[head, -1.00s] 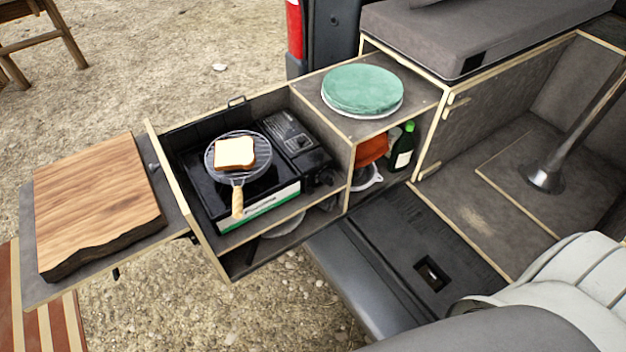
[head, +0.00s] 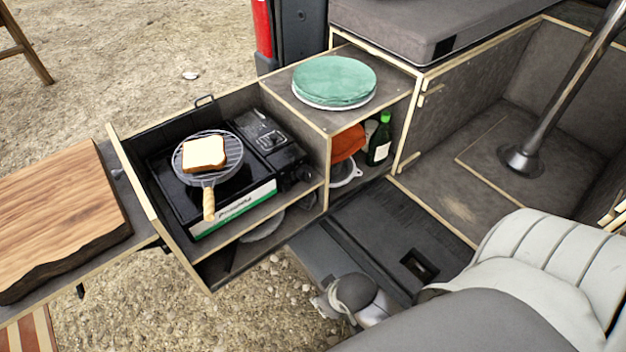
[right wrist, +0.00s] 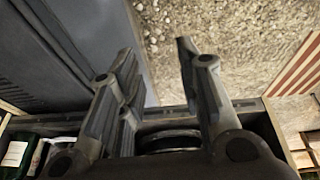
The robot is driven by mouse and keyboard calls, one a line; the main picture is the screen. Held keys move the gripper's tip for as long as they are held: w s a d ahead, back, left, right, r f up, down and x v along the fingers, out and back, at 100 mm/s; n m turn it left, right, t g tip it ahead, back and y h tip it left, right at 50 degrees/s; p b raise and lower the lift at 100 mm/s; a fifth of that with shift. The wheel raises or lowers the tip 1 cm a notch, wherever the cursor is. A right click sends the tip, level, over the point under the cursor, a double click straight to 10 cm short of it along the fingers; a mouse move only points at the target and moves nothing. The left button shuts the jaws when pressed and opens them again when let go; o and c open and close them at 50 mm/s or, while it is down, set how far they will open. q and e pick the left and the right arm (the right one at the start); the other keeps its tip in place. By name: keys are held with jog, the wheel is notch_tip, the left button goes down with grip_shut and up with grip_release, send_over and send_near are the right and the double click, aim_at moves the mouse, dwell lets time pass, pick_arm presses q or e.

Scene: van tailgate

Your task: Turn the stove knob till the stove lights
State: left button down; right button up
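The black camping stove (head: 232,205), with a green and white front strip, sits in the pulled-out wooden drawer unit in the head view. Its dark knob (head: 300,173) is at the front right corner, small and hard to make out. A wire rack (head: 226,178) with a wooden handle lies on the stove, carrying a bread slice (head: 204,153). No flame shows. My right gripper (head: 328,303) is below and in front of the drawer, apart from the knob. In the right wrist view its two fingers (right wrist: 155,52) stand apart with nothing between the tips. My left gripper is out of view.
A cutting board (head: 60,215) lies on the side shelf at left. Right of the stove, a box holds green plates (head: 334,80) on top and a green bottle (head: 380,142) inside.

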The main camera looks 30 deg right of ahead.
jog(key=w+d+r+m+t, duration=0.1)
jog(key=w+d+r+t, duration=0.25)
jog(key=r, duration=0.25)
jog(key=t+y+b, duration=0.1)
jog(key=t, duration=1)
send_near(310, 173)
jog(key=w, duration=0.2)
jog(key=w+p, duration=0.1)
jog(key=w, duration=0.5)
jog(key=shift+w+a+r, duration=0.1)
jog(key=shift+w+a, duration=0.15)
grip_shut()
